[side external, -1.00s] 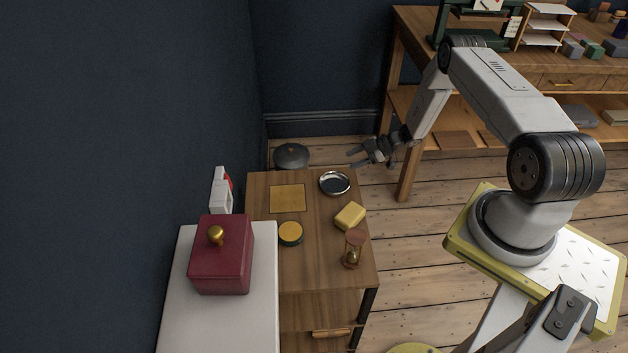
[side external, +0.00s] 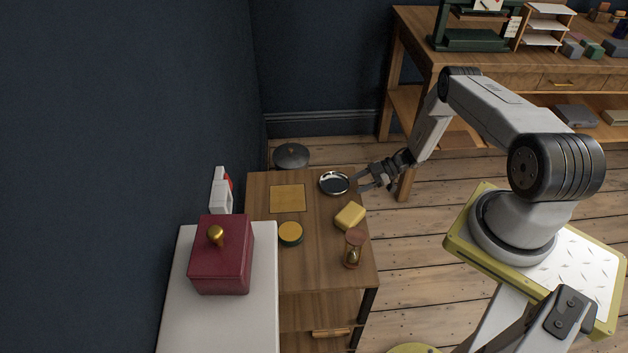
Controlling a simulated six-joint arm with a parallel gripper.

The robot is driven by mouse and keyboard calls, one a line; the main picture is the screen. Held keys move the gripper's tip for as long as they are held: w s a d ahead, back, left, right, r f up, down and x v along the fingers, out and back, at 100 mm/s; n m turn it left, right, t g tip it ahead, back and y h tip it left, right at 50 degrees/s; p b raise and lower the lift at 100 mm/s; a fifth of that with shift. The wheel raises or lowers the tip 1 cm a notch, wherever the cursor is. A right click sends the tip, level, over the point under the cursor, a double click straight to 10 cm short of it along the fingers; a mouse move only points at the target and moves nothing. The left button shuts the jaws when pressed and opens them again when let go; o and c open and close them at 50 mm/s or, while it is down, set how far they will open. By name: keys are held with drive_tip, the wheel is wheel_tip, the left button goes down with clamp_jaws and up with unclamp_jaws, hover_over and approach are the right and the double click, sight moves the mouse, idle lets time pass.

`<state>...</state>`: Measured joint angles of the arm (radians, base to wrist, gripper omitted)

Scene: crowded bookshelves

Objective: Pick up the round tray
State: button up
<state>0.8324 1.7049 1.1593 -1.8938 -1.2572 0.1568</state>
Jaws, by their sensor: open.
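The round tray (side external: 334,183) is a small dark dish with a bright metallic rim. It lies flat at the far right corner of the small wooden table (side external: 313,260). My gripper (side external: 366,183) is open and empty. It is just to the right of the tray in the picture, with its fingers pointing left toward it. In this view there seems to be a small gap between the fingertips and the rim, but I cannot tell their height above the table.
A yellow block (side external: 350,216), an hourglass (side external: 354,248), a round yellow-topped tin (side external: 290,234) and a flat tan square (side external: 287,198) share the table. A red box (side external: 221,255) stands on a white cabinet (side external: 240,318). A wooden workbench (side external: 480,72) is behind.

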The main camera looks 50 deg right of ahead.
sight(335, 195)
drive_tip(key=shift+x, duration=2.65)
clamp_jaws()
drive_tip(key=shift+s, duration=0.1)
